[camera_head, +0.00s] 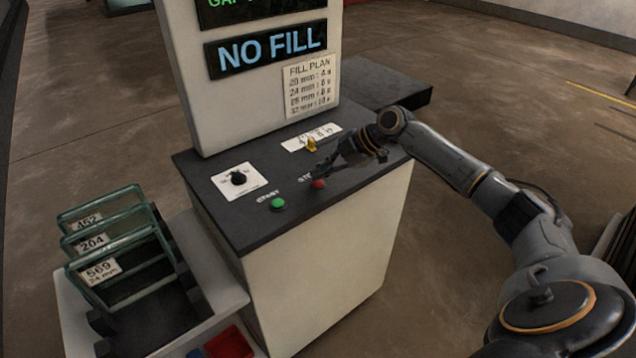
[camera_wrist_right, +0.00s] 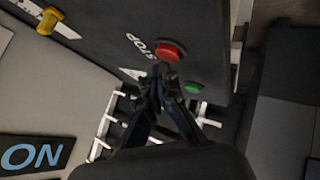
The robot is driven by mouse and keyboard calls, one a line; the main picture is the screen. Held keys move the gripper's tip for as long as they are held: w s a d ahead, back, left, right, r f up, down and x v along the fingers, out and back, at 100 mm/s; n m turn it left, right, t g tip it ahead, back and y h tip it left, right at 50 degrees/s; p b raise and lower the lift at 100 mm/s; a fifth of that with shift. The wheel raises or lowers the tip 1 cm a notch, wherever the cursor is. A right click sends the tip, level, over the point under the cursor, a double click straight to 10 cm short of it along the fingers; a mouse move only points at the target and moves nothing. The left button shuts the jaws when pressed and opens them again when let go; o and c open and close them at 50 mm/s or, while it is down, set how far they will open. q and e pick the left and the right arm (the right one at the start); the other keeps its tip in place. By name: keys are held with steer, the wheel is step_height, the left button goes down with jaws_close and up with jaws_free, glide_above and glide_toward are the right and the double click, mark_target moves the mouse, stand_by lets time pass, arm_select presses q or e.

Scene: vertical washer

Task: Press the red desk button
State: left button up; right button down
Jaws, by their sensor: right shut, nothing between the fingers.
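The red button (camera_head: 318,184) sits on the dark top of the white console (camera_head: 250,220), with the lettering STOP partly hidden beside it. My right gripper (camera_head: 322,170) is shut and empty, its fingertips just above and behind the red button in the head view. In the right wrist view the red button (camera_wrist_right: 171,51) shows just beyond the shut fingertips (camera_wrist_right: 162,70). I cannot tell whether they touch it. The green button (camera_head: 278,204) marked START is to the left of the red one. My left gripper is not in view.
A black knob (camera_head: 238,178) and a yellow lever (camera_head: 311,144) are on the console top. A display panel (camera_head: 266,50) reading NO FILL rises behind. A rack with green frames (camera_head: 108,235) and a red bin (camera_head: 228,343) stand at left.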

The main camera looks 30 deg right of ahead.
mark_target(322, 181)
steer(key=shift+f+b, duration=0.5)
steer(key=shift+f, duration=0.1)
stand_by(0.7)
stand_by(0.4)
steer(key=shift+r+p, duration=0.6)
steer(key=shift+r, duration=0.4)
steer(key=shift+r+p, duration=1.6)
steer(key=shift+r, duration=0.95)
steer(key=shift+f, duration=0.1)
